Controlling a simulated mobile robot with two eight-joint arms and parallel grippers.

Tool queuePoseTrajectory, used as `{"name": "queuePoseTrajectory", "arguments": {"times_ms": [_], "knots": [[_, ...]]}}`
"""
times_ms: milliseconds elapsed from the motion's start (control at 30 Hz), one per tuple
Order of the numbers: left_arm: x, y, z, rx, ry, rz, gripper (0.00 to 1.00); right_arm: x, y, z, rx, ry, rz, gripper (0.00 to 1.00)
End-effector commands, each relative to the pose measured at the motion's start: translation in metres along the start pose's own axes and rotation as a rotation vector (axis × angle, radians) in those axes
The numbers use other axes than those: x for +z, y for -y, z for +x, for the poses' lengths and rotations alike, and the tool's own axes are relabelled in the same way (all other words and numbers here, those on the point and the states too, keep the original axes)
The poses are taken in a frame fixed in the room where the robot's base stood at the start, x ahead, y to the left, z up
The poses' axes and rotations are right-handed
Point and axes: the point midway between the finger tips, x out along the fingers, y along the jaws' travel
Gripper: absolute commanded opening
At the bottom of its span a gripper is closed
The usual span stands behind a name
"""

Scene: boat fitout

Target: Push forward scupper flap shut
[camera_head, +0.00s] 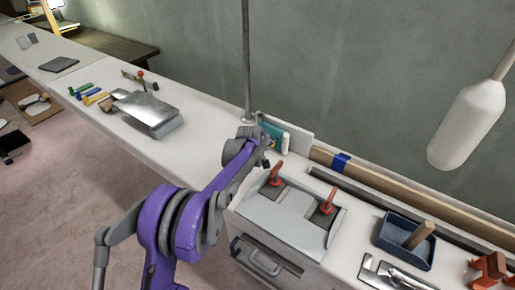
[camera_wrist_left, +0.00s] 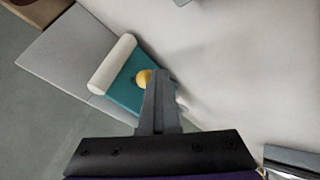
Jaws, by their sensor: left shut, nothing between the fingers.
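A teal panel (camera_head: 273,135) with a white roller-like edge (camera_head: 287,143) stands at the back of the white counter, against a pale upright plate (camera_head: 296,133); it looks like the scupper flap. In the left wrist view the teal panel (camera_wrist_left: 125,88) has a yellow knob (camera_wrist_left: 144,77) and the white roller (camera_wrist_left: 112,64) along one side. My left gripper (camera_wrist_left: 160,78) is shut and empty, its fingertips beside the yellow knob and over the teal panel's edge. I cannot tell whether they touch. In the head view my left gripper (camera_head: 265,147) partly hides the panel. My right gripper is out of view.
A thin upright pole (camera_head: 246,60) stands just behind the gripper. A hatch with two red-handled clamps (camera_head: 275,174) lies in front. A blue tray (camera_head: 405,238) is at right. A white bottle-shaped thing (camera_head: 468,122) hangs at upper right. A metal box (camera_head: 150,111) sits left on the counter.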

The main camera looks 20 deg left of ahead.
Motion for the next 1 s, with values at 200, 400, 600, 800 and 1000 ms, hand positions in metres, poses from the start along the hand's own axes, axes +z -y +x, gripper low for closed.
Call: {"name": "queuePoseTrajectory", "arguments": {"times_ms": [200, 400, 600, 800, 1000], "knots": [[0.004, -0.014, 0.005, 0.002, 0.002, 0.0, 0.0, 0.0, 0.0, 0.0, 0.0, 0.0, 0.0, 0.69], [0.005, -0.019, 0.008, 0.001, 0.001, 0.001, 0.0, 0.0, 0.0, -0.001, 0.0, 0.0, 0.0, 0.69], [0.005, -0.021, 0.008, 0.003, 0.0, 0.001, 0.0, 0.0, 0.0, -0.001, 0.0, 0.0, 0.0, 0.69], [0.005, -0.022, 0.008, 0.005, -0.001, 0.0, 0.0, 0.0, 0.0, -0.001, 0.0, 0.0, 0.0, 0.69], [0.006, -0.021, 0.008, 0.006, -0.001, 0.0, 0.0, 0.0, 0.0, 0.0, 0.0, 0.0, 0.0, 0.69]]}}
